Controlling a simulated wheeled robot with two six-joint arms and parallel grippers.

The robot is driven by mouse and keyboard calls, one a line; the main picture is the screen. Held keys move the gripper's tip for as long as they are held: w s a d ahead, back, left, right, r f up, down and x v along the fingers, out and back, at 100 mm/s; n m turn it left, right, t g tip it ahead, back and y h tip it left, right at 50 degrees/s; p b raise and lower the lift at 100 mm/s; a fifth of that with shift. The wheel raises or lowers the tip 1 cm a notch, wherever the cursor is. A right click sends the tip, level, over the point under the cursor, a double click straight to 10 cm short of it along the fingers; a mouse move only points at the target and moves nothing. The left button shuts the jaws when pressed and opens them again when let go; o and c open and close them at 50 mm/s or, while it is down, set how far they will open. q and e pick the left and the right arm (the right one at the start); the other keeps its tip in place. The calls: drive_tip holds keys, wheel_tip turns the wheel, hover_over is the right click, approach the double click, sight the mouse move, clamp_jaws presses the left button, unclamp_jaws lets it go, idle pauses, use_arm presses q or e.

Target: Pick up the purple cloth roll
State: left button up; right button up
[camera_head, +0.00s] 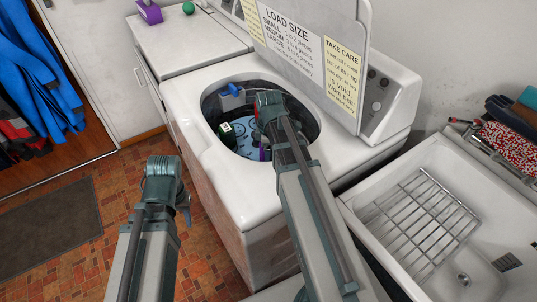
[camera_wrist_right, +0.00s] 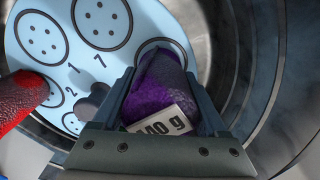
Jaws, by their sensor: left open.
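The purple cloth roll (camera_wrist_right: 160,88) shows in the right wrist view between the two fingers of my right gripper (camera_wrist_right: 160,72). A white label reading "140 g" is on its near end. The fingers lie close along both sides of the roll, but I cannot tell whether they grip it. In the head view, a purple patch (camera_head: 263,154) shows low in the washer opening, beside my right arm. My right gripper's fingers are hidden there by the arm and tub. My left gripper (camera_head: 187,214) is open, low in front of the washer and away from the roll.
The tub wall (camera_wrist_right: 245,85) curves close around my right gripper. A light blue disc with numbers (camera_wrist_right: 88,45) and a red item (camera_wrist_right: 24,95) lie nearby. The raised lid (camera_head: 313,75) stands behind the opening. A sink with a wire rack (camera_head: 420,218) is at right.

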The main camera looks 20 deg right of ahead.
clamp_jaws()
wheel_tip(320, 180, up, 10)
drive_tip(key=p, duration=1)
